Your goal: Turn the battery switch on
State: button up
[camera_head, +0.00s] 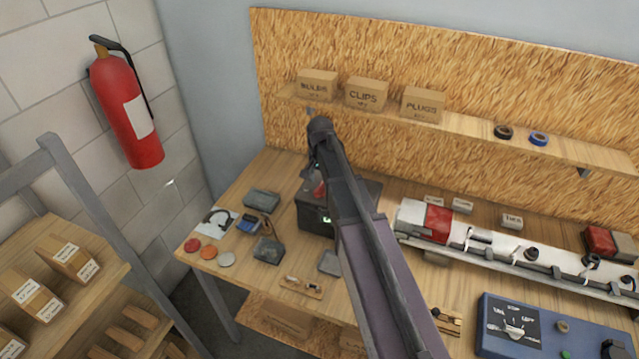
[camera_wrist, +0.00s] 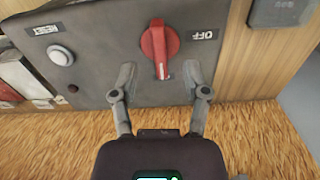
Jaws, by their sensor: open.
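The red rotary switch knob (camera_wrist: 154,45) is on the top of a dark grey box (camera_wrist: 110,55), with a white mark near its lower end in the wrist view. An upside-down OFF label (camera_wrist: 194,34) is to its right. My gripper (camera_wrist: 159,71) is open, its two fingers on either side of the knob's lower end, with visible gaps. I cannot tell how high the tips are above the box. In the head view the box (camera_head: 313,222) stands on the bench, with a bit of red (camera_head: 320,189) showing; my arm hides much of it.
A white button (camera_wrist: 60,55) and a RESET label (camera_wrist: 47,28) share the box top. Small items and coloured discs (camera_head: 208,252) lie left of the box. A shelf (camera_head: 460,126) with cartons is behind, a light bar (camera_head: 500,250) and a blue panel (camera_head: 550,330) right.

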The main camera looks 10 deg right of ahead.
jog(key=shift+r+p, duration=1.75)
jog(key=shift+r, duration=0.2)
jog(key=s+f+n+b, duration=0.3)
jog(key=s+f+b, duration=0.4)
jog(key=s, duration=0.3)
jog(key=s+f+n+b, duration=0.4)
jog(key=s+f+b, duration=0.2)
jog(key=s, duration=0.5)
jog(key=shift+s+f+b, duration=0.15)
jog(key=shift+f+b, duration=0.2)
jog(key=shift+a, duration=0.1)
